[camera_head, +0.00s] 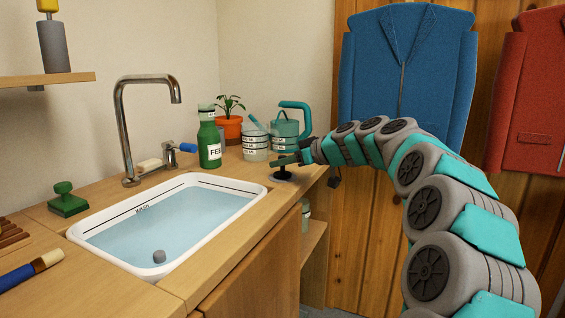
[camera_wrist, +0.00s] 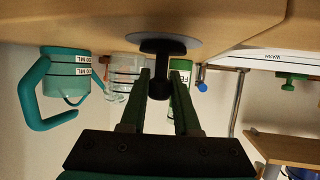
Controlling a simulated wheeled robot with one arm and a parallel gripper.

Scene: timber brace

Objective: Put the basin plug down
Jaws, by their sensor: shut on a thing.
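The basin plug (camera_head: 283,175) has a black stem and knob above a wide flat disc. It is upright at the wood counter, right of the basin, with its disc touching or just above the top. My gripper (camera_head: 281,160) reaches in from the right and is shut on its knob. The wrist view is upside down: the plug (camera_wrist: 158,48) shows there between the two dark fingers of my gripper (camera_wrist: 161,75), its grey disc against the counter.
The tap (camera_head: 127,130) rises behind the basin. The counter's right edge is close to the plug.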

